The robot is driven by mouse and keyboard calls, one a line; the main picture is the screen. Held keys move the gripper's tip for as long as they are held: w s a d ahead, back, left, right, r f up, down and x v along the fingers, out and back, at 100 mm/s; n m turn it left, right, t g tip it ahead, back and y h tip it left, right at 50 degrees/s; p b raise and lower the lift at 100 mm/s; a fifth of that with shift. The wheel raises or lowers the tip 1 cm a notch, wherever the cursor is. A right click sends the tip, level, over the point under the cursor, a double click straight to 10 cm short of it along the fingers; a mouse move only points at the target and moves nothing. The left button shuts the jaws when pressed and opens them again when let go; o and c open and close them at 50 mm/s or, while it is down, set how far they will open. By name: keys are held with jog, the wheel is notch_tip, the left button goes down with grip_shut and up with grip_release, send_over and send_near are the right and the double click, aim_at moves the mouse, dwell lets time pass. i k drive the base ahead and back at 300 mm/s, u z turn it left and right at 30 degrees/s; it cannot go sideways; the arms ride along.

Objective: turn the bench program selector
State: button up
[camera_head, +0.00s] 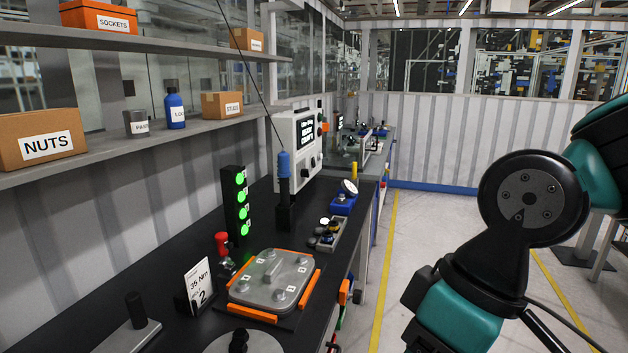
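A white control box (297,150) stands at the far end of the near black bench. An orange-red button (323,127) is on the box's right side. My black and teal arm fills the right of the view, apart from the bench. My gripper is not in the picture.
On the bench (180,337) are a lit green indicator stack (239,202), a blue-handled hanging tool (284,165), a grey cover plate (270,280) with orange edges and a "35 Nm" card (199,286). Shelves with boxes hang at left. The floor aisle (408,245) beside the bench is clear.

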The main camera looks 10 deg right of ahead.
aim_at(305, 173)
jog(key=z, duration=0.55)
jog(key=i, duration=0.6)
jog(key=z, duration=0.5)
jog(key=i, duration=0.95)
jog(key=u, duration=0.55)
jog(key=i, duration=1)
jog(key=u, duration=0.65)
